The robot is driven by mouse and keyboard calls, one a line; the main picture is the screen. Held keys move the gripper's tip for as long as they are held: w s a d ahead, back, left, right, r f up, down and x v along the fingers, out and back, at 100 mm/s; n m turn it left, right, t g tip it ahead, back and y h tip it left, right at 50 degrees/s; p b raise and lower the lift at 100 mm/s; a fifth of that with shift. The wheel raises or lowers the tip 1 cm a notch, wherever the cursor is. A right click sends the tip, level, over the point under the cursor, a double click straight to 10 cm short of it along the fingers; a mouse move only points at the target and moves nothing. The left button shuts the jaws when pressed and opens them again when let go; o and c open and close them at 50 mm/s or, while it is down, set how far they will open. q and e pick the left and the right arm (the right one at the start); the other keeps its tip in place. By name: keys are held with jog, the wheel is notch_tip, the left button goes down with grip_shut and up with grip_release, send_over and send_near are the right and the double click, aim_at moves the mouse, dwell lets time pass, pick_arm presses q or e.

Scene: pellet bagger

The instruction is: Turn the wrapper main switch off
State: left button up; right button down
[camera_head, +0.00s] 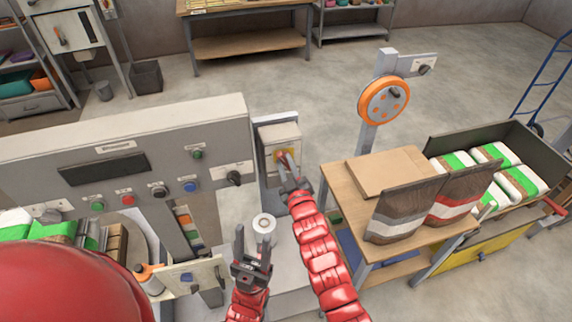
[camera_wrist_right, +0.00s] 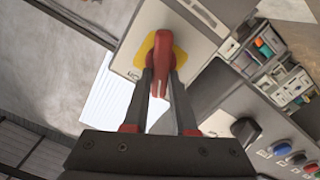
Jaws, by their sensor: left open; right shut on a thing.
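The wrapper main switch is a red handle (camera_wrist_right: 160,62) on a yellow plate (camera_wrist_right: 180,57), on the front of a grey box. My right gripper (camera_head: 291,172) is shut on the red handle. In the right wrist view its two fingers (camera_wrist_right: 160,85) lie on either side of the handle. The fingers partly hide the handle and any position marks. My left gripper (camera_head: 252,243) is open and empty, below the box.
The control panel (camera_head: 60,138) with buttons and a black knob stands left of the switch box. A white roll (camera_head: 264,224) is close by my left gripper. A wooden table (camera_head: 345,183) with bags is to the right. An orange wheel (camera_head: 384,102) stands on a post behind.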

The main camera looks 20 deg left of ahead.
jog(key=shift+s+a+f+n+b, duration=0.1)
jog(key=shift+f+n+b, duration=0.1)
jog(key=shift+n+b, duration=1.35)
jog(key=shift+s+a+f+n+b, duration=0.15)
jog(key=shift+n+b, duration=0.5)
jog(key=shift+n, duration=1.8)
jog(key=shift+w+f+n+b, duration=0.1)
jog(key=shift+f+n+b, duration=0.15)
jog(key=shift+n+b, duration=1.3)
jog(key=shift+n+p, duration=0.4)
jog(key=shift+n, duration=0.25)
jog(key=c, duration=0.7)
grip_release()
jog(key=shift+s+d, duration=0.1)
jog(key=shift+s, duration=0.05)
